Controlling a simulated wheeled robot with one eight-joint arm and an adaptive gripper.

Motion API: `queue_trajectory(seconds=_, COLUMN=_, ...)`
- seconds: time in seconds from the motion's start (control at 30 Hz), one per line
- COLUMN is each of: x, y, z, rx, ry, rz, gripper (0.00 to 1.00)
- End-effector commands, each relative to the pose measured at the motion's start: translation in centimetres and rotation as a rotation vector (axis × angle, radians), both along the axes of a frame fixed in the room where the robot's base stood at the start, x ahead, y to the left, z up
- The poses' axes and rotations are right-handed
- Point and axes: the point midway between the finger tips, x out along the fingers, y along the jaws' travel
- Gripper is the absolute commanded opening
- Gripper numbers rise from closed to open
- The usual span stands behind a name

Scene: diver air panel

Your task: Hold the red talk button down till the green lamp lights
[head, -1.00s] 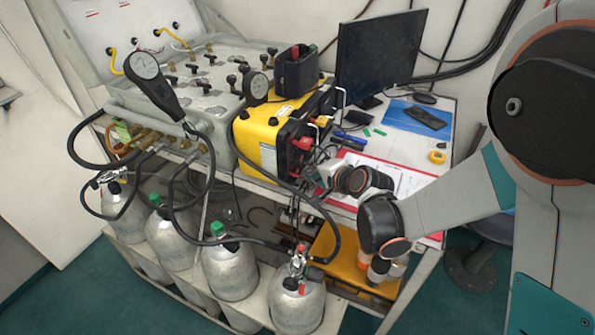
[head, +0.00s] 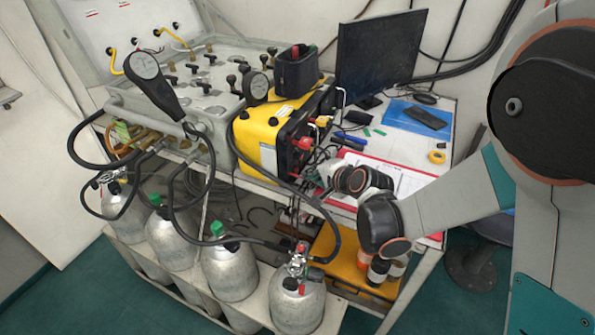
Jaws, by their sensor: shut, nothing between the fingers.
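The yellow box (head: 262,137) stands on the desk, its dark front panel facing right. Red parts (head: 302,144) show on that panel among cables and connectors; I cannot tell which is the talk button. No lit green lamp can be made out. My arm reaches in from the right, and its dark wrist (head: 352,180) is just right of the panel. My gripper (head: 321,172) is small, shut and partly hidden by the wrist, close to the lower right of the panel. I cannot tell whether it touches anything.
A grey valve panel with gauges (head: 145,65) stands left of the box. A monitor (head: 380,50), a blue folder (head: 402,118) and yellow tape (head: 437,157) are on the desk. Several gas cylinders (head: 230,272) stand below, with black hoses looping in front.

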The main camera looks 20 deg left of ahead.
Motion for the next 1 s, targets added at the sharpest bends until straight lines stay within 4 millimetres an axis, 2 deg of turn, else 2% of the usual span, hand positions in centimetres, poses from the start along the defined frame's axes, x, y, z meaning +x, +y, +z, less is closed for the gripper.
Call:
queue_trajectory(seconds=0.23, x=0.0, y=0.7, z=0.0, rx=0.001, ry=0.001, rz=-0.001, gripper=0.0)
queue_trajectory(seconds=1.0, x=0.1, y=1.2, z=0.0, rx=-0.001, ry=-0.001, rz=0.001, gripper=0.0)
